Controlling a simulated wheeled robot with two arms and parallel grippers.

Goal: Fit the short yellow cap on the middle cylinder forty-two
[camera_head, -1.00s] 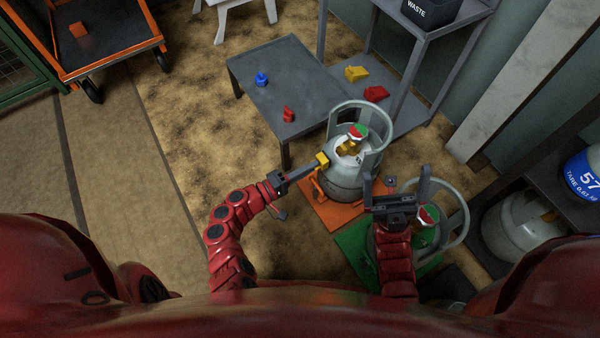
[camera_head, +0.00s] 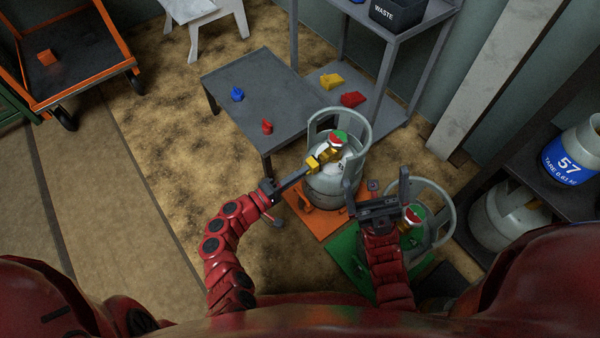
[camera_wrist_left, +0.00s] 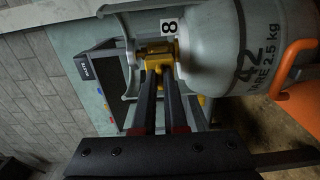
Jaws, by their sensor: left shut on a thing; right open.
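The middle cylinder (camera_head: 335,188) is grey, stands upright on an orange scale (camera_head: 304,212), and has a collar and a brass valve (camera_head: 326,154) with a red-green gauge. In the left wrist view, the cylinder (camera_wrist_left: 225,50) reads 42 and TARE 2.5 kg. My left gripper (camera_head: 308,168) is shut on a small yellow cap (camera_head: 313,163). The cap (camera_wrist_left: 153,62) is at the valve's outlet in the left wrist view; whether it is seated I cannot tell. My right gripper (camera_head: 378,188) is open and empty, in front of a second grey cylinder (camera_head: 435,220).
The second cylinder stands on a green scale (camera_head: 345,250). A low grey table (camera_head: 265,105) holds a blue cap (camera_head: 237,94) and a red cap (camera_head: 267,127). Yellow (camera_head: 331,81) and red (camera_head: 353,99) pieces lie on a shelf behind. A cylinder marked 57 (camera_head: 568,160) is at right.

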